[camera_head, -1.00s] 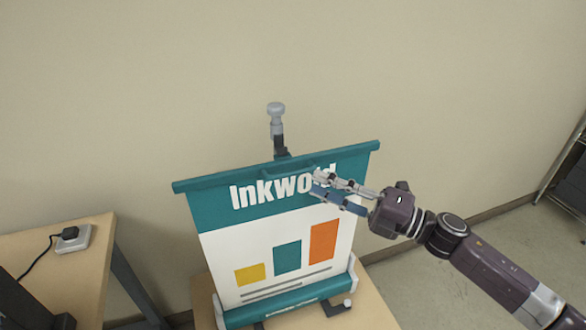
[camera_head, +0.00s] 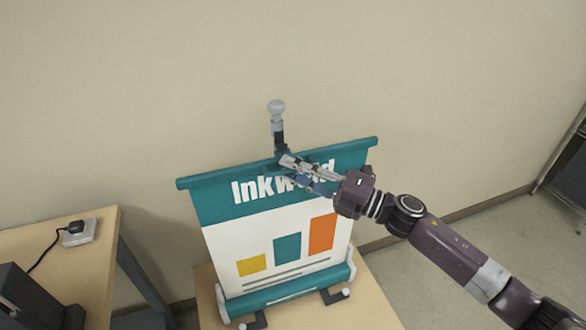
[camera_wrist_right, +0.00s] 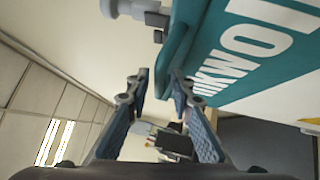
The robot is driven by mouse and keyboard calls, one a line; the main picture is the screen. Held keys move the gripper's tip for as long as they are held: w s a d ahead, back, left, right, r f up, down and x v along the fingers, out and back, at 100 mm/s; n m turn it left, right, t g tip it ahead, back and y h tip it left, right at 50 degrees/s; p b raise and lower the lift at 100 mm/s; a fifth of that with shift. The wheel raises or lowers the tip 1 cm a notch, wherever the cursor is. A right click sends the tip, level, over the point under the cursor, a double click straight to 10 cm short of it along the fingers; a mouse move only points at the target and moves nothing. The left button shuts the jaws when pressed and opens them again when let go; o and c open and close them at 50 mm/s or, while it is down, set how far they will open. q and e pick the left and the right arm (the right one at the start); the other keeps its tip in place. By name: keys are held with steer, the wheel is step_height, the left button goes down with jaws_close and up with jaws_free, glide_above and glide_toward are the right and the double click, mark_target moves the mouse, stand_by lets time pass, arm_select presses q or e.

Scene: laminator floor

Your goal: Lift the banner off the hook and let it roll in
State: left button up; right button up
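The banner (camera_head: 268,228) stands unrolled, with a teal top band, white "Inkword" lettering and coloured bars. Its teal top rail (camera_head: 222,181) meets the grey hook post (camera_head: 278,124) near the middle; the exact contact is hidden by my gripper. The teal base (camera_head: 290,288) is at the bottom. My right gripper (camera_head: 285,168) is at the top rail, just below the post. In the right wrist view its fingers (camera_wrist_right: 161,75) are apart, with the banner's teal handle (camera_wrist_right: 176,45) just beyond the tips, nearer the right finger. My left gripper is not in view.
The banner stands on a light wooden table (camera_head: 370,310). Another wooden table (camera_head: 85,270) at left holds a white socket block (camera_head: 80,232) with a black plug and cable. A dark shelf (camera_head: 565,185) stands far right. The wall is close behind the banner.

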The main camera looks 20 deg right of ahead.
jaws_close()
step_height(320, 180, up, 5)
steer(key=p, duration=0.3)
steer(key=shift+w, duration=0.1)
steer(key=shift+o, duration=1.2)
jaws_free()
steer(key=shift+f, duration=0.1)
steer(key=shift+d, duration=0.1)
